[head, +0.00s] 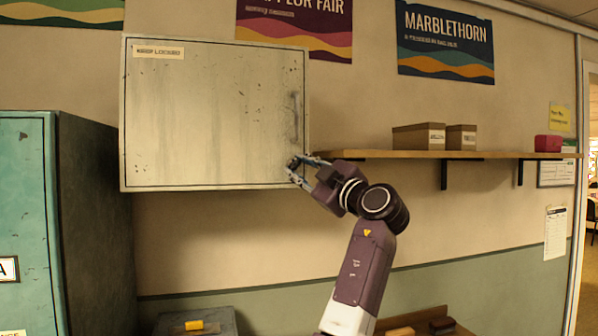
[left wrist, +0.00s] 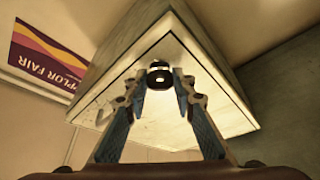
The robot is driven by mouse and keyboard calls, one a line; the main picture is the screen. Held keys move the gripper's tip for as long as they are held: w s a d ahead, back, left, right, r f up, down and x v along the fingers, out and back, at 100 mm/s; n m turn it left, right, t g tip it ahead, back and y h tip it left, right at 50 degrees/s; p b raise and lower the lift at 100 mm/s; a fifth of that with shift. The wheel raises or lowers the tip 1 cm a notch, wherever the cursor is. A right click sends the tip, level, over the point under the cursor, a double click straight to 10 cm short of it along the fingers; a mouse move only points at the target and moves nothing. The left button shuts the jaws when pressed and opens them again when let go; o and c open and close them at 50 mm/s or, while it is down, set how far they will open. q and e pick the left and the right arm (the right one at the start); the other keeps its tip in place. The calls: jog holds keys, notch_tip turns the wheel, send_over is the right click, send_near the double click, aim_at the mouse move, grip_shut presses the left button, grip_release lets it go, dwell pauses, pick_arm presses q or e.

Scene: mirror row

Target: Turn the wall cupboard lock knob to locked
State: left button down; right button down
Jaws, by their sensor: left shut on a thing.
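The wall cupboard (head: 215,115) is a pale, worn metal box on the wall, with its door closed and a label reading "KEEP LOCKED" at its top left. Its dark lock knob (left wrist: 159,75) sits near the door's lower right corner, and in the head view the gripper mostly covers it. My left gripper (head: 296,169) reaches the knob from the lower right. In the left wrist view its two blue-padded fingers (left wrist: 160,88) are closed around the knob. I cannot read the knob's turned position. My right gripper is in neither view.
A wooden shelf (head: 360,154) with two cardboard boxes (head: 419,138) and a red box (head: 548,143) runs right of the cupboard, close to my left gripper. A teal cabinet (head: 25,215) stands at left. The wall below the cupboard is clear.

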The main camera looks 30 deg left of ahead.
pick_arm(q)
jog(key=n+p, duration=0.1)
jog(key=n+g+p, duration=0.1)
jog(key=n, duration=0.1)
jog(key=n+p, duration=0.1)
jog(key=n, duration=0.1)
jog(key=shift+d+r+g+h, duration=0.1)
jog(key=shift+r+g+h, duration=0.25)
jog(key=shift+g+h, duration=0.05)
jog(key=n+h+p, duration=0.1)
jog(key=n+p, duration=0.1)
jog(key=n, duration=0.1)
jog(key=shift+f+n+g+p, duration=0.1)
jog(key=shift+n+g+p, duration=0.2)
jog(key=shift+g, duration=0.1)
jog(key=c, duration=1.6)
grip_release()
jog(key=shift+w, duration=0.1)
jog(key=v, duration=1.2)
